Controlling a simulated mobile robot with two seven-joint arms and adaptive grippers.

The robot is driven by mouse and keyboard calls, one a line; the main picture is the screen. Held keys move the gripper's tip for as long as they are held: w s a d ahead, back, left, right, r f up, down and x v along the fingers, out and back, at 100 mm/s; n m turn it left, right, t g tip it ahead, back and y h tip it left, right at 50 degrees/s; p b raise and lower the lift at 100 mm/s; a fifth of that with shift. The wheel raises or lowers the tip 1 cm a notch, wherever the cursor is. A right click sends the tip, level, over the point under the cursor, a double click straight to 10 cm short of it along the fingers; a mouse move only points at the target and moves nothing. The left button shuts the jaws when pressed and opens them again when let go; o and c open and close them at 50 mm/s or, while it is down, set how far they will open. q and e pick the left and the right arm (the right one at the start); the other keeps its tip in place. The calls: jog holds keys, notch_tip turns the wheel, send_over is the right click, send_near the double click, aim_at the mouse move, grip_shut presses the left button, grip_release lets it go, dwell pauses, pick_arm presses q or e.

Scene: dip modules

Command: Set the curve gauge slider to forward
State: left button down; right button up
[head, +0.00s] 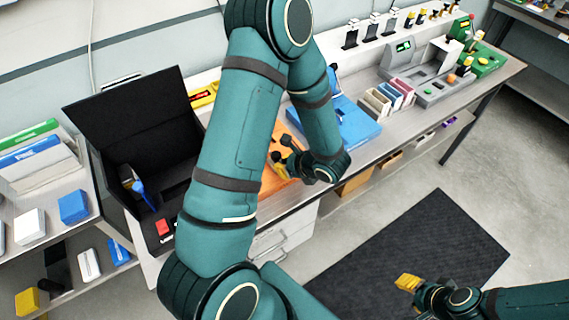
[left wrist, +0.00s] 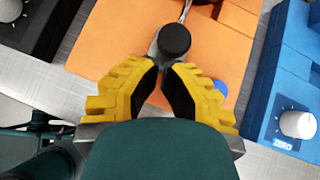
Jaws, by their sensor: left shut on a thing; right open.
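The orange unit, which I take to be the curve gauge (head: 283,190), sits on the bench and is mostly hidden behind my left arm. In the left wrist view its orange top (left wrist: 118,40) carries a black round knob (left wrist: 174,40) on a metal rod, and a blue spot shows beside my right-hand finger. My left gripper (head: 277,160) is over the orange unit. In the left wrist view its yellow fingers (left wrist: 162,75) are closed in at the black knob; their contact is partly hidden. My right gripper (head: 405,283) is open and empty, above the floor mat's near edge.
A blue unit (head: 350,125) stands right of the orange one; its white ZERO knob (left wrist: 298,124) shows in the left wrist view. An open black case (head: 130,150) stands to the left. Small coloured boxes (head: 388,98) and a grey station (head: 425,75) are further right.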

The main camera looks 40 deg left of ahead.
pick_arm(q)
jog(key=shift+w+a+b, duration=0.15)
jog(key=shift+a+b, duration=0.1)
jog(key=shift+a, duration=0.25)
jog(key=shift+w+a+b, duration=0.15)
jog(key=shift+a+b, duration=0.05)
jog(key=shift+a, duration=0.3)
jog(key=shift+w+a, duration=0.1)
jog(key=shift+a, duration=0.3)
pick_arm(e)
jog(key=shift+f, duration=0.55)
